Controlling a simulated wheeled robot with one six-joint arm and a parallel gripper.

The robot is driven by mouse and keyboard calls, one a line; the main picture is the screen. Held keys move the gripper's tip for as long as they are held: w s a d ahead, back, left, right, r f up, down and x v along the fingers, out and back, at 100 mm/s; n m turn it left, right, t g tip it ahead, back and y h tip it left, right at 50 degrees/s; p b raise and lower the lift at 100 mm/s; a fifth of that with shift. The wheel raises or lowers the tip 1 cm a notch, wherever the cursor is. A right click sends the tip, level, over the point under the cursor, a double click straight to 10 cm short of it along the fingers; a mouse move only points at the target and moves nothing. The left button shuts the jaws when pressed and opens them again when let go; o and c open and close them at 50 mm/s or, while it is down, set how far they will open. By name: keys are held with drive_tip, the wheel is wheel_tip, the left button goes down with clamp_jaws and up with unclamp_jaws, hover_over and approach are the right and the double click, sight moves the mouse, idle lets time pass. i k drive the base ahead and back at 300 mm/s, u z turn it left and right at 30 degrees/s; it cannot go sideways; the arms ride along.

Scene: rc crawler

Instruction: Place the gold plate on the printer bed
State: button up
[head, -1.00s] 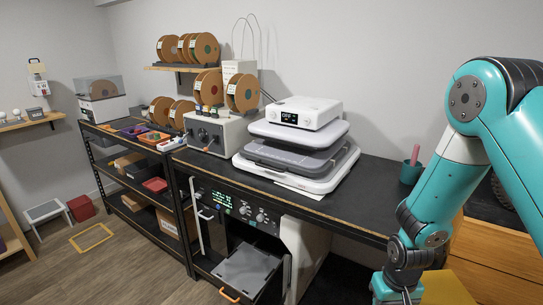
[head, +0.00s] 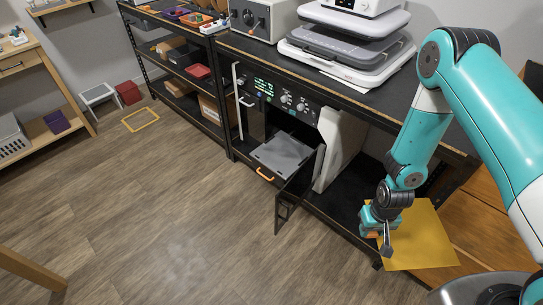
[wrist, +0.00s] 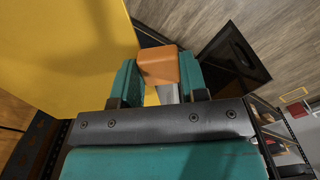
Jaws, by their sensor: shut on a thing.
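The gold plate (head: 425,240) is a thin square sheet at the right of the head view. My gripper (head: 374,222) is shut on the orange tab at its left edge. In the wrist view, an orange block (wrist: 158,66) sits between the two teal fingers, with the gold plate (wrist: 60,55) spreading to the upper left. The printer bed (head: 283,151) is a grey plate with an orange tab at its front, in the printer (head: 285,99) under the bench. The gold plate is held to the right of it, well apart.
The printer's dark door (head: 298,192) stands open, sticking out between the bed and my gripper. A pale panel (head: 340,150) stands right of the bed. The bench (head: 390,115) overhangs the printer. Wooden drawers (head: 485,225) are at right. The floor in front is clear.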

sight(280, 157)
drive_tip(key=u, duration=1.55)
drive_tip(key=i, duration=2.1)
drive_tip(key=z, duration=1.35)
